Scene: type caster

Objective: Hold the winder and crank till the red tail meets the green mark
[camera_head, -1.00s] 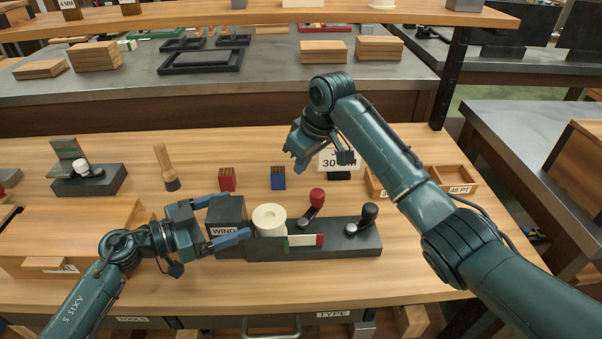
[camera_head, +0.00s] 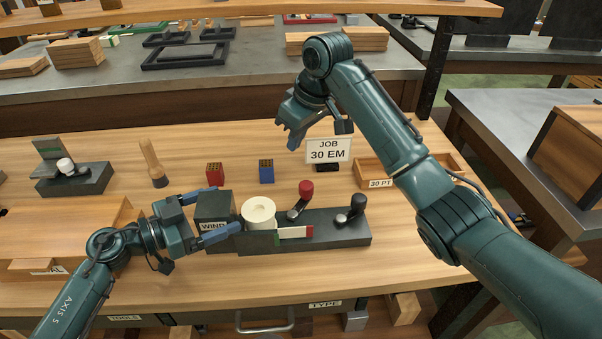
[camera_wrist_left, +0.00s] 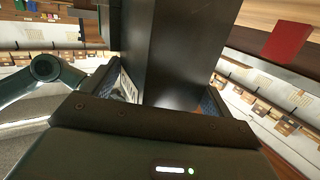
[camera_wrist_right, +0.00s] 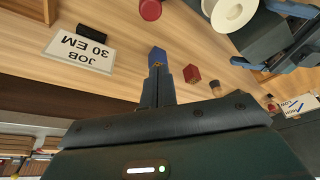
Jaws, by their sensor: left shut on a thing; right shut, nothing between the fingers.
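The winder is a dark base (camera_head: 345,235) with a block labelled "WIND" (camera_head: 213,206), a cream spool (camera_head: 258,211), a red-knobbed crank (camera_head: 306,188) and a black-knobbed crank (camera_head: 357,203). A white strip lies along its front, with a red tail (camera_head: 309,231) at the right end and a green mark (camera_head: 277,239) near the left end. The two are apart. My left gripper (camera_head: 222,208) is shut on the winder's block, which also fills its wrist view (camera_wrist_left: 175,50). My right gripper (camera_head: 291,146) is shut and empty, above the table behind the red knob.
A "JOB 30 EM" sign (camera_head: 328,151) stands behind the winder. Small red (camera_head: 214,173) and blue (camera_head: 266,171) blocks and a wooden-handled tool (camera_head: 153,163) stand behind too. A wooden tray (camera_head: 440,165) is at right. The table right of the winder is clear.

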